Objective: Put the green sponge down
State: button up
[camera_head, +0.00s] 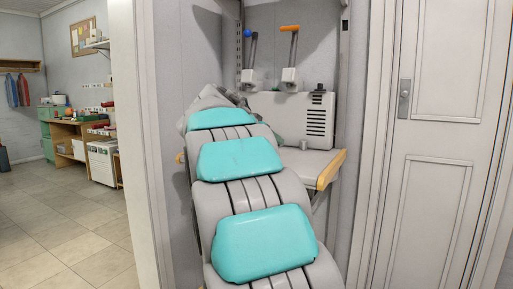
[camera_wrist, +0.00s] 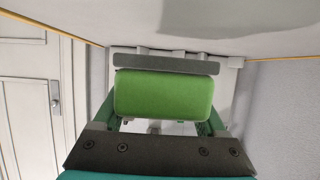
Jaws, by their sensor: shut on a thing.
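The green sponge (camera_wrist: 164,92) fills the middle of the wrist view. My gripper (camera_wrist: 161,112) is shut on it, with one finger at each side. In the head view my own arm covers the gripper, and I cannot make out the sponge there. A pale grey basin ledge (camera_head: 304,163) with a wooden edge stands behind and right of my arm. In the wrist view a pale surface with a thin orange edge (camera_wrist: 270,57) lies across the top, beyond the sponge. I cannot tell whether the sponge touches anything besides my fingers.
A vented white panel (camera_head: 317,122) stands behind the ledge. Above it are an orange-handled lever (camera_head: 290,29) and a blue-knobbed lever (camera_head: 248,34). A closed door (camera_head: 440,150) is on the right. A wall edge (camera_head: 135,140) is on the left, with open tiled floor (camera_head: 70,225) beyond.

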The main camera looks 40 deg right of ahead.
jog(key=w, duration=0.4)
jog(key=w+d+p, duration=0.1)
jog(key=w, duration=0.1)
jog(key=shift+w+f, duration=0.2)
jog(key=shift+f, duration=1.85)
jog(key=shift+f, duration=0.15)
jog(key=o, duration=1.2)
jog(key=shift+o, duration=0.2)
jog(key=shift+s+r, duration=0.1)
jog(key=shift+r, duration=0.15)
jog(key=b+v, duration=0.1)
jog(key=v, duration=1.1)
